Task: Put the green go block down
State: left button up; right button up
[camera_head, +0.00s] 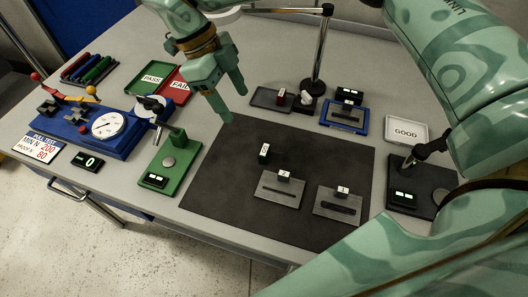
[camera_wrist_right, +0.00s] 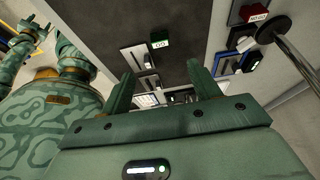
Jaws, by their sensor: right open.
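The green go block (camera_head: 264,150) stands on the black mat (camera_head: 225,180), left of centre, with its white label showing. In the right wrist view the go block (camera_wrist_right: 160,42) sits on the dark surface beyond my fingers, its GO label readable. My right gripper (camera_head: 236,107) is above the mat's upper left edge, up and left of the block. What looks like my left gripper (camera_wrist_right: 30,38) is small at that view's left edge.
Two grey slotted plates (camera_head: 280,192) with small numbered blocks lie on the mat. The red no-go block (camera_head: 281,97) is in a dark tray near an upright post (camera_head: 320,50). A green stand (camera_head: 170,165) and blue dial gauge base (camera_head: 90,135) are left. The lower-left mat is clear.

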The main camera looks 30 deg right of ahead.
jog(key=b, duration=0.2)
send_over(263, 149)
jog(key=w+a, duration=0.2)
jog(key=f, duration=0.9)
jog(key=shift+d+f, duration=0.15)
jog(key=shift+d, duration=0.05)
jog(key=b+x, duration=0.1)
jog(key=x, duration=0.4)
jog(key=shift+s+d+f+b, duration=0.1)
jog(key=shift+s+f+b, duration=0.1)
jog(key=shift+b, duration=0.1)
pick_arm(q)
jog(key=f, duration=0.1)
jog(key=s+f, duration=0.1)
jog(key=f, duration=0.1)
jog(key=shift+s+f, duration=0.25)
pick_arm(e)
jog(key=shift+r, duration=0.15)
jog(key=shift+c, duration=0.3)
jog(key=c, duration=1.1)
jog(key=shift+r, duration=0.1)
